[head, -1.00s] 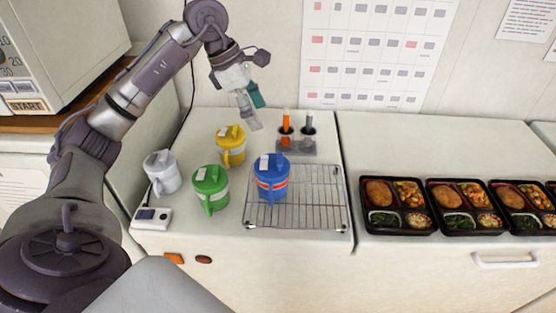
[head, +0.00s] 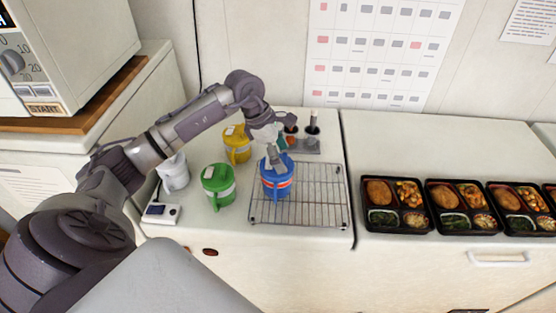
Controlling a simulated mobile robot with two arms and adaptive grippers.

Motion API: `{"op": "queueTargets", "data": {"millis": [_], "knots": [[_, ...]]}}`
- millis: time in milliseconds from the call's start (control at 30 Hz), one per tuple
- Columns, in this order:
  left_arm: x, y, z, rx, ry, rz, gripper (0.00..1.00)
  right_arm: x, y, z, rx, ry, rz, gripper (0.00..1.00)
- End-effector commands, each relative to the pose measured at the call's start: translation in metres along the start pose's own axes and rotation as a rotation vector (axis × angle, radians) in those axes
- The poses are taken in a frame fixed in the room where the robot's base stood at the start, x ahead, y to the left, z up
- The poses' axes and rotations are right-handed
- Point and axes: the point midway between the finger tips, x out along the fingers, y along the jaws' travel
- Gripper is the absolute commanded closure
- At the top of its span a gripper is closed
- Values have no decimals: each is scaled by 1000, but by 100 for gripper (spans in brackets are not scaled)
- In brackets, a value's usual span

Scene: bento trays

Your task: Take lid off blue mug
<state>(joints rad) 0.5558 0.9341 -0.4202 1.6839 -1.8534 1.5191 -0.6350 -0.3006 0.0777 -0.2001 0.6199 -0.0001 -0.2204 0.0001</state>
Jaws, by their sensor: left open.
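The blue mug (head: 277,185) with a red and white band stands upright on the left part of a wire rack (head: 318,205). Its blue lid (head: 288,164) is on top. My left gripper (head: 277,166) is open and at the lid, pointing down. It hides part of the lid, and I cannot tell whether the fingers touch it. My right gripper is not in view.
A green mug (head: 217,187), a yellow mug (head: 238,150) and a white mug (head: 174,174) stand left of the rack. A grey holder (head: 306,144) with tubes is behind. Bento trays (head: 399,228) line the right counter. A small scale (head: 161,214) is front left.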

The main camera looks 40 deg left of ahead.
Motion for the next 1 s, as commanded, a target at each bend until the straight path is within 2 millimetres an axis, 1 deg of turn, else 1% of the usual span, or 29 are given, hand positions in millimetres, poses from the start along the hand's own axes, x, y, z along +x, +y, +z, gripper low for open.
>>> {"op": "queueTargets", "data": {"millis": [67, 233, 267, 600, 633, 867, 1000], "knots": [[3, 0, 0, 0, -1, 0, 23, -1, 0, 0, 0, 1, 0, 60], [4, 0, 0, 0, -1, 1, 23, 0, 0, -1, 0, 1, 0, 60], [4, 0, 0, 0, -1, 1, 25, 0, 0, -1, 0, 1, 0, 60], [3, 0, 0, 0, -1, 1, 81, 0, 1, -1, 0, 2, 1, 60], [3, 0, 0, 0, -1, 1, 84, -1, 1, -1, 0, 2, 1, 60], [2, 0, 0, 0, -1, 2, 84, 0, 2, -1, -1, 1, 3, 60], [-3, 1, 3, 1, -2, 4, 84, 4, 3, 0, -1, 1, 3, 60]]}}
